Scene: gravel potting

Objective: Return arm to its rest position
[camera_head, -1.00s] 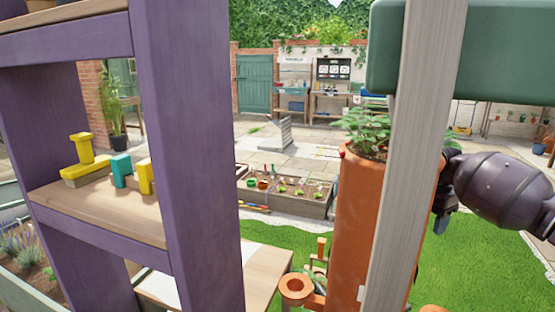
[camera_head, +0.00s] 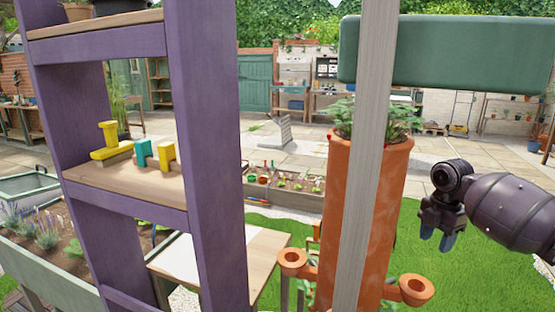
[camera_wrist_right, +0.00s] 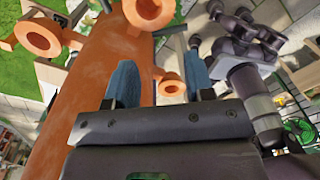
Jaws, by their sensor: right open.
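My right gripper (camera_head: 435,238) hangs in the air to the right of a tall orange planter tower in the head view, with its blue fingertips pointing down. In the right wrist view its two blue fingers (camera_wrist_right: 158,85) are apart with nothing between them. The orange planter tower (camera_head: 387,200) stands upright, with leafy plants at its top and cup-like side pockets. It also fills the left of the right wrist view (camera_wrist_right: 75,110), behind the fingers. My left gripper is not seen in the head view.
A pale post (camera_head: 365,130) crosses in front of the planter, with a green beam (camera_head: 460,55) at the upper right. A purple shelf (camera_head: 205,150) with yellow and teal pieces stands at left. Behind are a raised bed (camera_head: 300,200) and open lawn (camera_head: 450,285).

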